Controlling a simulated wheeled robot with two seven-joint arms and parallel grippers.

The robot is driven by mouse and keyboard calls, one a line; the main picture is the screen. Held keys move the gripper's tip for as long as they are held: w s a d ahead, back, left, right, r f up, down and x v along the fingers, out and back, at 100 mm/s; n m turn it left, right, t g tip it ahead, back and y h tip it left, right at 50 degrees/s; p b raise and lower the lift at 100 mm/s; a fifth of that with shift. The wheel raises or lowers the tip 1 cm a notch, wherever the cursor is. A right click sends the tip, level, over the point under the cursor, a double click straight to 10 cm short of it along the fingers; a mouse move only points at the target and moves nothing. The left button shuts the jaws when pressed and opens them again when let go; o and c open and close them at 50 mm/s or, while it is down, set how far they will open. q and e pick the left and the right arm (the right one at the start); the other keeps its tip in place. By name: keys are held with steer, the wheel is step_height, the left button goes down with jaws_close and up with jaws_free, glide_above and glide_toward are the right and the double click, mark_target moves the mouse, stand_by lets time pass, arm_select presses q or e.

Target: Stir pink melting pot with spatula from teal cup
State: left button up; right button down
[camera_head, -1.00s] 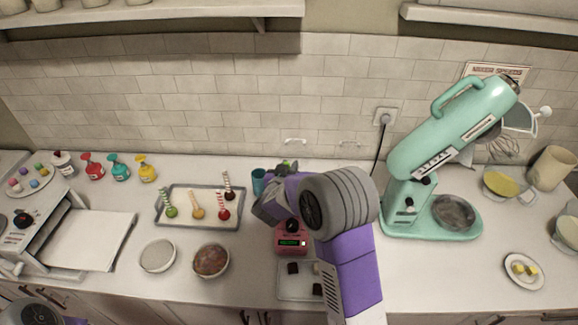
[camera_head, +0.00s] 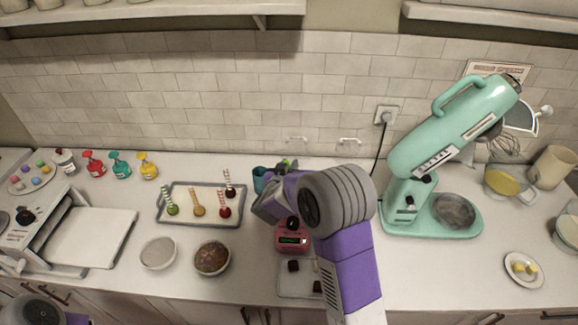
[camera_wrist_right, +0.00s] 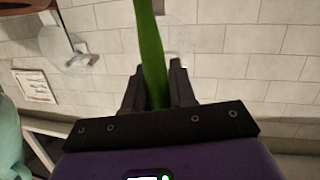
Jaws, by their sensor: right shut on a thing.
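The pink melting pot (camera_head: 292,237) stands on the counter, its top partly hidden behind my right arm. The teal cup (camera_head: 260,179) is at the back, just left of my right gripper (camera_head: 284,168). In the right wrist view my right gripper (camera_wrist_right: 158,88) is shut on a green spatula (camera_wrist_right: 149,45), gripping its shaft between the two dark fingers. Only a bit of green shows at the gripper in the head view, and the spatula's lower end is hidden. My left gripper is not in view; only part of my left arm shows at the bottom left.
A tray (camera_head: 160,215) with several cake pops lies left of the teal cup. Two bowls stand in front of it. A small tray (camera_head: 285,290) with dark pieces lies before the pot. A mint stand mixer (camera_head: 405,215) stands to the right.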

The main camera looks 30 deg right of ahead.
steer(key=shift+f, duration=0.15)
steer(key=shift+f+b, duration=0.3)
steer(key=shift+f, duration=0.15)
steer(key=shift+a, duration=0.1)
